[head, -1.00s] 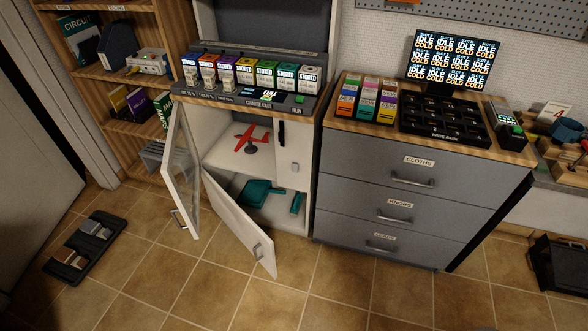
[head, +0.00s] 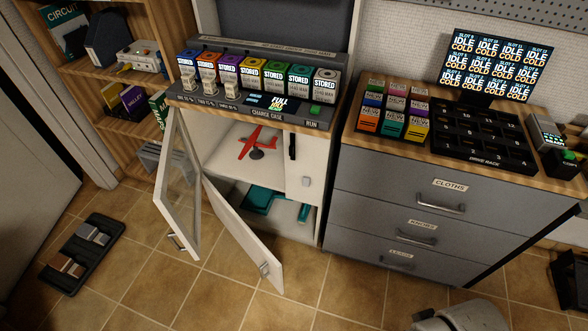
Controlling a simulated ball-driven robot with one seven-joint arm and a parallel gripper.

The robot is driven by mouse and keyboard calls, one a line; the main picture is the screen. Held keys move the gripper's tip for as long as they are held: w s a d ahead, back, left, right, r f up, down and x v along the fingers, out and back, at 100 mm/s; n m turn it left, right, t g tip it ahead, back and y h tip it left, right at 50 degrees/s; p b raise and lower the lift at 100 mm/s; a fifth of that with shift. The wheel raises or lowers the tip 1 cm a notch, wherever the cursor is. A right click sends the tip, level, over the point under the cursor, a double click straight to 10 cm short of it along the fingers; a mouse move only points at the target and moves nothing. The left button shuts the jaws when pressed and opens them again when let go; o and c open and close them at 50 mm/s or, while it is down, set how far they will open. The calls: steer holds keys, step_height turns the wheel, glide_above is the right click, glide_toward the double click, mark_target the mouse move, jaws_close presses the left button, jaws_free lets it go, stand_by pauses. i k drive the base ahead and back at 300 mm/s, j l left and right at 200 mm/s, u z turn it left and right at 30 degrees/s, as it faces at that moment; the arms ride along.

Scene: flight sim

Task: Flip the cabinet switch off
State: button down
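The open cabinet (head: 302,222) stands left of centre with its glass door (head: 178,190) and lower white door (head: 240,235) swung outward. A small pale switch plate (head: 306,181) is on the white panel at the right of the opening, below a black vertical strip (head: 292,146). The plate is too small to tell whether the switch is on or off. No gripper fingers show; only a grey-white piece that appears to be my arm is at the bottom right edge, well apart from the switch.
A red model plane (head: 259,142) and teal items (head: 262,200) are inside the cabinet. The charge case (head: 250,103) sits on top. A grey drawer unit (head: 400,195) stands at right. A black tray (head: 84,255) lies at left. The tile floor in front is mostly clear.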

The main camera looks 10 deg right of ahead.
mark_target(306, 180)
steer(key=i+l, duration=0.15)
steer(key=i, duration=0.3)
steer(key=i+l+u, duration=0.1)
steer(key=i, duration=0.3)
